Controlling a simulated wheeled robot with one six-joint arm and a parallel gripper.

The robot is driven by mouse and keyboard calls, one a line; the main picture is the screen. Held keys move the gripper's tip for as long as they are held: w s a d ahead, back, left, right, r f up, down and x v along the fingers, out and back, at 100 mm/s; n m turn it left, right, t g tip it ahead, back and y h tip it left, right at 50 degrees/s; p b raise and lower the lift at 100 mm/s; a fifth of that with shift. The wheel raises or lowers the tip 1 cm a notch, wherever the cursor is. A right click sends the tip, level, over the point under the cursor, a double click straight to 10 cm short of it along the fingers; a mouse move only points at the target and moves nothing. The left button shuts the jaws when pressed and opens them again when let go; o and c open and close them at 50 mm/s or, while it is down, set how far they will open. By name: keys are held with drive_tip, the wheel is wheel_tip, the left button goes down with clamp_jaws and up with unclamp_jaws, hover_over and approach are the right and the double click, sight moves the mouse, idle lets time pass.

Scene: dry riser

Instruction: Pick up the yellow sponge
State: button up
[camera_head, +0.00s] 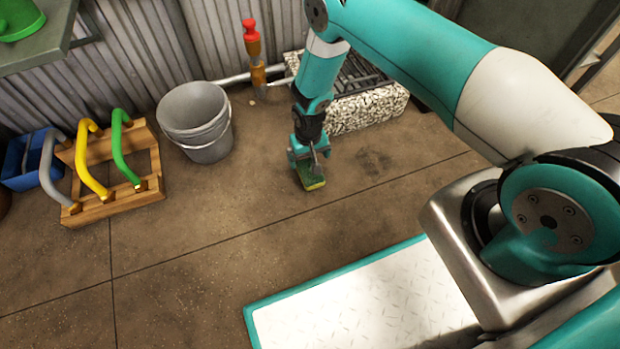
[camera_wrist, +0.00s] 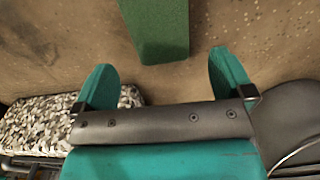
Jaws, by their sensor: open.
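The sponge (camera_head: 314,184) shows a green top and a thin yellow edge in the head view, low at the floor just below my gripper (camera_head: 308,155). In the wrist view the sponge (camera_wrist: 157,30) is a long green block running off the top edge. Its near end lies between the lines of my two teal fingers, just past the fingertips (camera_wrist: 161,60). The fingers are spread wide and nothing is held between them. The wrist view shows little of the sponge's yellow part.
A grey bucket (camera_head: 197,122) and a wooden rack (camera_head: 115,170) with coloured bent pipes stand to the left. A speckled stone-sided drain (camera_head: 368,108) is close behind my gripper. A red-topped post (camera_head: 252,50) stands by the wall. The floor (camera_head: 180,250) in front is clear.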

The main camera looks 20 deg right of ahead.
sight(309, 168)
drive_tip(key=shift+s+f+b, duration=0.15)
drive_tip(key=shift+f+b, duration=1)
drive_tip(key=shift+f, duration=0.4)
drive_tip(key=shift+s+f+b, duration=0.1)
drive_tip(key=shift+f+b, duration=1.05)
drive_tip(key=shift+f, duration=0.35)
drive_tip(key=shift+r, duration=0.1)
drive_tip(key=c, duration=1.1)
drive_tip(key=shift+o, duration=0.2)
wheel_tip(309, 168, up, 20)
drive_tip(key=p, duration=1.1)
